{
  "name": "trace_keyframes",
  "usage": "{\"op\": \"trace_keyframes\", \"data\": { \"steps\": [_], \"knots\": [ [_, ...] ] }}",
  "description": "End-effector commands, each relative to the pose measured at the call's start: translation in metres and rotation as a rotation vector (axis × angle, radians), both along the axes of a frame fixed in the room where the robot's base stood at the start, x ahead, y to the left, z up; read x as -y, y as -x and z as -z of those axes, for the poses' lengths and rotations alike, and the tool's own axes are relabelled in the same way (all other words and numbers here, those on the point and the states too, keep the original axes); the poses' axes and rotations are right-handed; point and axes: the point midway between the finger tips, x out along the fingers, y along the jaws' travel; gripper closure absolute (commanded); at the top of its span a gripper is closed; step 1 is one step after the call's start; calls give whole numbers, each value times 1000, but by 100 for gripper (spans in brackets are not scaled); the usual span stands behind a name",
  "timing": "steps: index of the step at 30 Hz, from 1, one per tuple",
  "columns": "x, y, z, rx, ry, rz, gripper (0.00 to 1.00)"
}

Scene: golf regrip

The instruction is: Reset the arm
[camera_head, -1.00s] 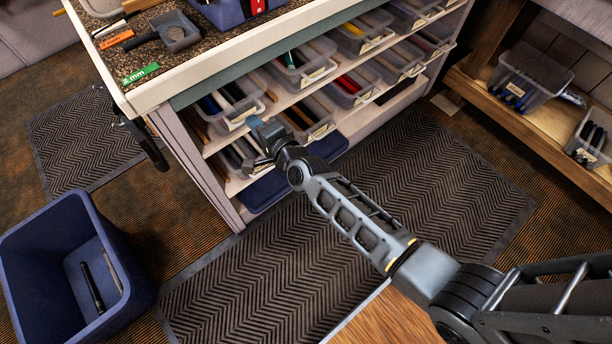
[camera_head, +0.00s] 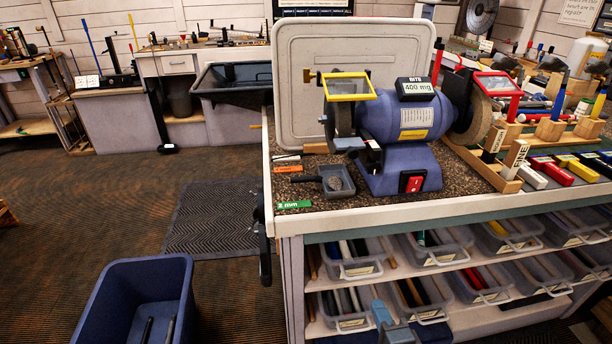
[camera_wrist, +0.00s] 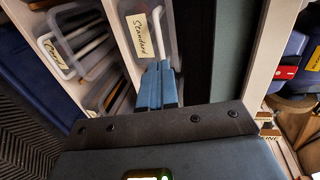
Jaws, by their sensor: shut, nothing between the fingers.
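My gripper (camera_head: 385,318) shows at the bottom of the head view, in front of the workbench shelves. In the wrist view its two blue fingers (camera_wrist: 158,85) are shut together with nothing between them. They are close to a clear bin with a handwritten "Standard" label (camera_wrist: 142,36). I cannot tell whether they touch it. Most of my arm is out of the head view.
Clear bins of grips (camera_head: 352,262) fill the shelves under the workbench (camera_head: 420,214). A blue bench grinder (camera_head: 405,125) stands on top. A blue tub (camera_head: 130,300) stands on the floor at left. Open floor (camera_head: 120,200) lies behind the tub.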

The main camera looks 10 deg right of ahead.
Motion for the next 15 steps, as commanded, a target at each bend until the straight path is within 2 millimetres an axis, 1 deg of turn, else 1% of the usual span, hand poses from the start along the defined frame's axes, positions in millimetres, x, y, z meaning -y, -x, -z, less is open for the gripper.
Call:
{"op": "trace_keyframes", "data": {
  "steps": [2, 5, 8, 9, 11, 12, 14, 15],
  "knots": [
    [0, 5, 1, -2, 13, -2, 100],
    [0, 26, 2, -9, 70, -10, 100],
    [0, 65, 2, -19, 179, -26, 100],
    [0, 83, 0, -23, 236, -36, 100],
    [0, 110, -4, -30, 322, -51, 100],
    [0, 128, -8, -34, 381, -62, 100],
    [1, 154, -15, -40, 470, -79, 100],
    [1, 171, -21, -43, 528, -91, 100]
  ]
}}
